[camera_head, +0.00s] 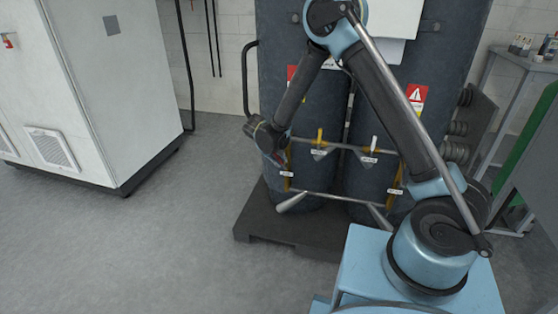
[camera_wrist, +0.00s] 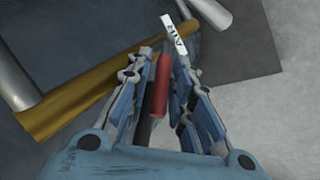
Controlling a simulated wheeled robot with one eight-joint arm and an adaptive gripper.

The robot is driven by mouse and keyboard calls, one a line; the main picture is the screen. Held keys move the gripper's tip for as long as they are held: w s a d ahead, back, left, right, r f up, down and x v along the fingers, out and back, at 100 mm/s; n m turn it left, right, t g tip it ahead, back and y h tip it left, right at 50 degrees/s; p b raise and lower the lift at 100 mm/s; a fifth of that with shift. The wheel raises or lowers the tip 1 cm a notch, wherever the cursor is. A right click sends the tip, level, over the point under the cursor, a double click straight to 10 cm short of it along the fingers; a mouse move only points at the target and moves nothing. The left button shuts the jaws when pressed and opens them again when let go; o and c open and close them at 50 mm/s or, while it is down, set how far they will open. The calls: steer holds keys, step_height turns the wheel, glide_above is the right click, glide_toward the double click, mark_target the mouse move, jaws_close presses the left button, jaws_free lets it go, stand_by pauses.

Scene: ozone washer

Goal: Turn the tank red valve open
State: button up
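A red valve handle (camera_wrist: 161,80) lies between the two fingers of my gripper (camera_wrist: 163,62) in the wrist view. The fingers are partly spread, one on each side of it; a narrow gap shows on the right, and contact on the left is unclear. A tag with lettering (camera_wrist: 174,36) hangs just beyond the fingertips. In the head view my gripper (camera_head: 274,154) is at the left front of the dark tanks (camera_head: 335,105), beside the yellow pipe. The valve body is mostly hidden there by my gripper.
A yellow-brown pipe (camera_wrist: 75,95) and a grey pipe (camera_wrist: 12,75) run left of the fingers. More valves with white tags (camera_head: 370,158) sit to the right on the tanks. A dark pallet (camera_head: 262,228) is below. Open floor (camera_head: 130,245) lies left, before a white cabinet (camera_head: 105,100).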

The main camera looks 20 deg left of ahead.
steer(key=shift+s, duration=0.1)
steer(key=v, duration=1.1)
steer(key=shift+r, duration=0.4)
steer(key=shift+a, duration=0.1)
